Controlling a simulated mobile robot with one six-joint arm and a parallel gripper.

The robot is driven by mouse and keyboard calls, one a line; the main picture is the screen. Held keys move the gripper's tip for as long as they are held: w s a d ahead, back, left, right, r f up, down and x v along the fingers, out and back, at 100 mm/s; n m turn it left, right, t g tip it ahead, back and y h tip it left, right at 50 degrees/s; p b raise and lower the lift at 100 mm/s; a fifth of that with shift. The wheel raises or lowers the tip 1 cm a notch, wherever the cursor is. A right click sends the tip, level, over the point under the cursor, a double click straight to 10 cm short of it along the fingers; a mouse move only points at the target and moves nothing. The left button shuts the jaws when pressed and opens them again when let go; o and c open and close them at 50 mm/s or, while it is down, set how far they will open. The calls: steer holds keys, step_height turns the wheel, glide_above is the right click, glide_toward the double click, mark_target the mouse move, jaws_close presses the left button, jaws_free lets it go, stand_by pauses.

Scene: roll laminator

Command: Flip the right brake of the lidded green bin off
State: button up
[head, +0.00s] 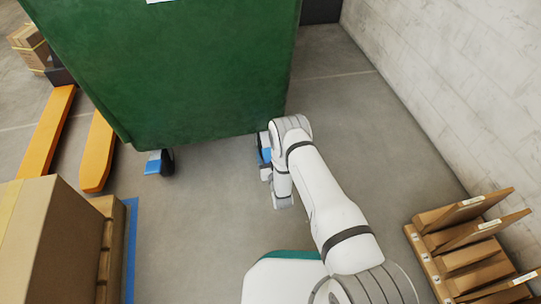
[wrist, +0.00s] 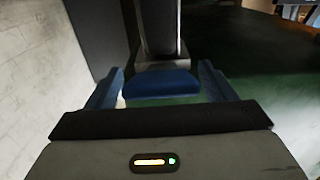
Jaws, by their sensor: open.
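The green bin (head: 180,70) stands at the top of the head view; its lid is out of frame. Its left caster has a blue brake pedal (head: 154,164) sticking out near the floor. The right caster is mostly hidden behind my arm in the head view. In the wrist view, the right brake pedal (wrist: 162,84) is a blue bar below a caster wheel (wrist: 160,28). My gripper (wrist: 162,72) is open, with one blue finger on each side of the pedal. I cannot tell whether the fingers touch it.
A pallet jack with orange forks (head: 97,152) is at the left. A cardboard box (head: 50,245) on a pallet stands at the lower left. A wooden rack (head: 470,245) is at the lower right by the pale wall (head: 440,70). The floor between is clear.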

steer(key=shift+w+a, duration=0.25)
steer(key=shift+w, duration=0.35)
